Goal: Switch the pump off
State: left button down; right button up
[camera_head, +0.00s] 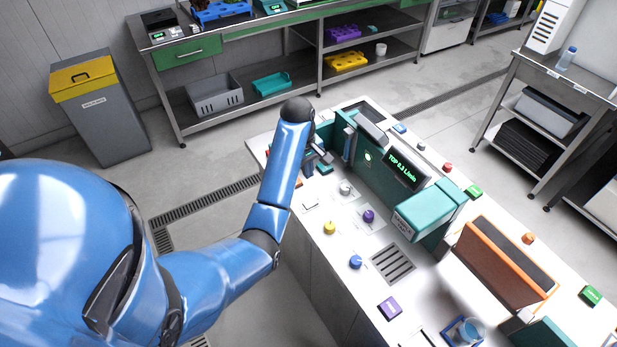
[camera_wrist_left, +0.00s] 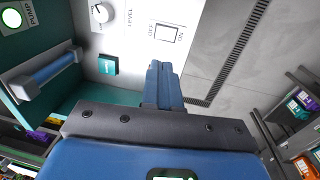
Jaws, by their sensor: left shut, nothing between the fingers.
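The pump switch is a flat white rocker on the white worktop, in the head view (camera_head: 311,204) and in the left wrist view (camera_wrist_left: 169,46). OFF and ON are printed at its sides; I cannot tell which side is pressed. A round lamp marked PUMP (camera_wrist_left: 12,18) glows green on the teal panel. It also shows in the head view (camera_head: 367,156). My left gripper (camera_wrist_left: 158,66) is shut and empty, its blue fingertips pointing towards the rocker and appearing apart from it. In the head view it is partly hidden behind my arm.
Yellow (camera_head: 330,227), purple (camera_head: 368,216) and blue (camera_head: 355,262) knobs stand nearer on the worktop.

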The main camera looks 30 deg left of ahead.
pick_arm(q)
jog(key=b, duration=0.2)
send_near(313, 202)
jog(key=f, duration=0.3)
jog(key=f+p, duration=0.1)
jog(key=f, duration=0.1)
jog(key=shift+w+f, duration=0.15)
jog(key=shift+w, duration=0.25)
jog(key=shift+w+f, duration=0.1)
jog(key=shift+f, duration=0.65)
jog(key=shift+f, duration=0.1)
jog(key=shift+f, duration=0.2)
